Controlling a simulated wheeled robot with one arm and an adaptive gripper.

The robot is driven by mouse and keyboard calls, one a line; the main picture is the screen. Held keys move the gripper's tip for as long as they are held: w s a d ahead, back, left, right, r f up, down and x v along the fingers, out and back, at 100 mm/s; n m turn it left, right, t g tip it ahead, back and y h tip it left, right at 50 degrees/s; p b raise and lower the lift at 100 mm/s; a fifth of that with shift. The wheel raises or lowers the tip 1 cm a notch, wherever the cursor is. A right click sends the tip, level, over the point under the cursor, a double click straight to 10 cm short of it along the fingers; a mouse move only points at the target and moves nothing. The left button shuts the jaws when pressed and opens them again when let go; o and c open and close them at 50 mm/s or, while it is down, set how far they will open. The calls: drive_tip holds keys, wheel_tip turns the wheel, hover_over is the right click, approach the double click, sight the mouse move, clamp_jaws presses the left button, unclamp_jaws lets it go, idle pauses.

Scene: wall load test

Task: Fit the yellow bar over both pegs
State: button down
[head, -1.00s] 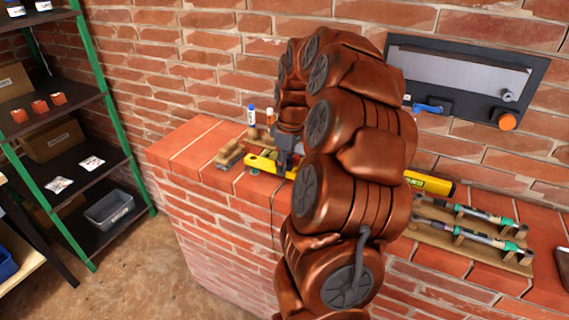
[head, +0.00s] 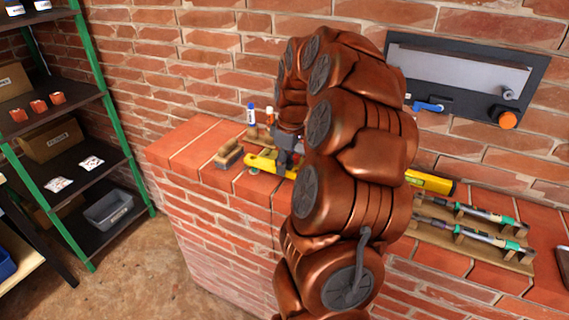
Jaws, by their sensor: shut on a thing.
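The yellow bar (head: 262,163) lies low along the top of the brick ledge. Its left end shows beside my gripper, its right end (head: 430,182) shows past my arm, and its middle is hidden by the arm. My gripper (head: 287,168) is shut on the yellow bar, left of its middle; the fingertips are small and partly covered. I cannot tell whether the bar touches the ledge. I cannot make out either peg; my arm covers much of the ledge and wall.
A dark wall panel (head: 397,90) with a grey plate, blue handle and orange knob (head: 507,120) is at upper right. A wooden rack (head: 470,246) with two tools lies on the right ledge. Shelving (head: 100,185) is far left.

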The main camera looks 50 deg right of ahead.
drive_tip(key=shift+f+b, duration=0.85)
drive_tip(key=shift+f, duration=0.35)
idle(0.8)
idle(0.3)
drive_tip(key=c, duration=0.5)
unclamp_jaws()
drive_tip(key=shift+c, duration=0.2)
drive_tip(key=shift+r+p, duration=0.85)
drive_tip(key=shift+r, duration=2.65)
drive_tip(key=shift+a, duration=0.1)
